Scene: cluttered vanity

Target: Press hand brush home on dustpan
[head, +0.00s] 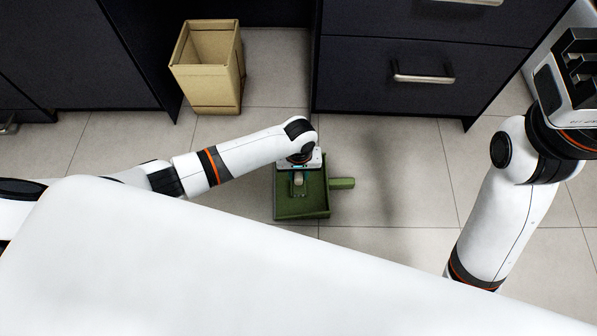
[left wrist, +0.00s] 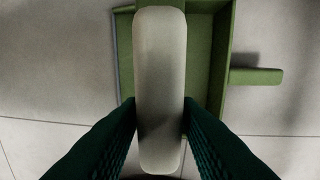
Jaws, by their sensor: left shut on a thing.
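The green dustpan (head: 290,212) lies on the floor tiles in the middle of the head view, its stub handle pointing right. Its tray and handle also show in the left wrist view (left wrist: 255,76). My left gripper (head: 299,180) reaches down over the tray. It is shut on the hand brush (left wrist: 160,75), whose pale rounded grip runs lengthwise between the two dark fingers. The brush is over the dustpan; whether it touches the tray cannot be told, and its bristles are hidden. My right gripper (head: 580,65) is raised at the upper right, away from the dustpan.
An open tan bin (head: 208,75) stands behind and to the left. Dark drawer cabinets (head: 425,65) with metal handles border the floor at the back. Bare tiles (head: 400,180) lie to the right of the dustpan. A white surface fills the lower foreground.

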